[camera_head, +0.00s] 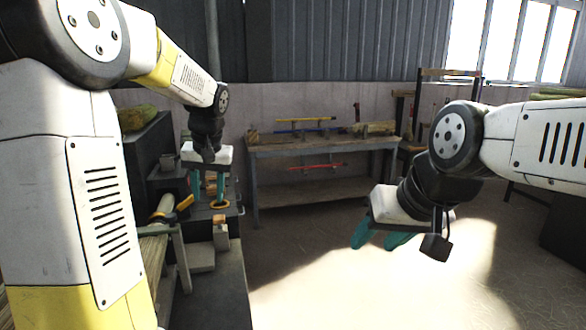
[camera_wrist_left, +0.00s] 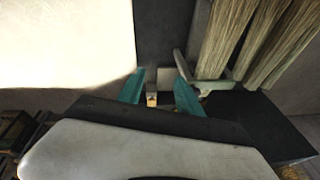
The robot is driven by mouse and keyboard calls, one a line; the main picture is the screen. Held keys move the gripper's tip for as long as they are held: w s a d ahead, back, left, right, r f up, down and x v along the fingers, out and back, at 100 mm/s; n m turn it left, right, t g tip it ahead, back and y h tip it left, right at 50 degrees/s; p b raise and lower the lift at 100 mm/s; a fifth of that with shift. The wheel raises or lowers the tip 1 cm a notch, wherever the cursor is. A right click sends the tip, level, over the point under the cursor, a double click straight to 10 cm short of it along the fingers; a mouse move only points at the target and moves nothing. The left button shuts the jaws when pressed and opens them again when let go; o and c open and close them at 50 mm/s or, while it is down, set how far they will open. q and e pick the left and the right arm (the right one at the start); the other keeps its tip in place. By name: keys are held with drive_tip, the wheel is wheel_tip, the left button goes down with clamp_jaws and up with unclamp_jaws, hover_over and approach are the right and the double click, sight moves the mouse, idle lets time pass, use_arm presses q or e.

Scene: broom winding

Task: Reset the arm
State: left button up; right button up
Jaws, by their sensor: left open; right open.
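My left gripper (camera_head: 208,184) is in the left part of the head view, over the dark bench (camera_head: 215,285). Its two teal fingers are apart with nothing seen gripped. In the left wrist view its fingers (camera_wrist_left: 158,92) are also spread. A small wooden block (camera_wrist_left: 152,98) shows between and beyond them. My right gripper (camera_head: 380,240) is at the right of the head view, over the open floor. Its teal fingers point down and left and are open and empty.
Straw bundles (camera_wrist_left: 250,40) lie at the bench in the left wrist view. A workbench (camera_head: 320,146) with coloured rods stands at the back. The floor (camera_head: 350,285) in the middle is clear.

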use_arm(q)
drive_tip(key=s+d+r+t+h, duration=0.1)
drive_tip(key=s+d+t+h, duration=0.1)
drive_tip(key=s, duration=0.9)
drive_tip(key=s+d+r+m+t+h, duration=0.1)
drive_tip(key=s+d, duration=0.4)
drive_tip(key=s, duration=0.7)
drive_tip(key=shift+t+h, duration=0.4)
drive_tip(key=shift+h, duration=0.1)
drive_tip(key=shift+o, duration=0.2)
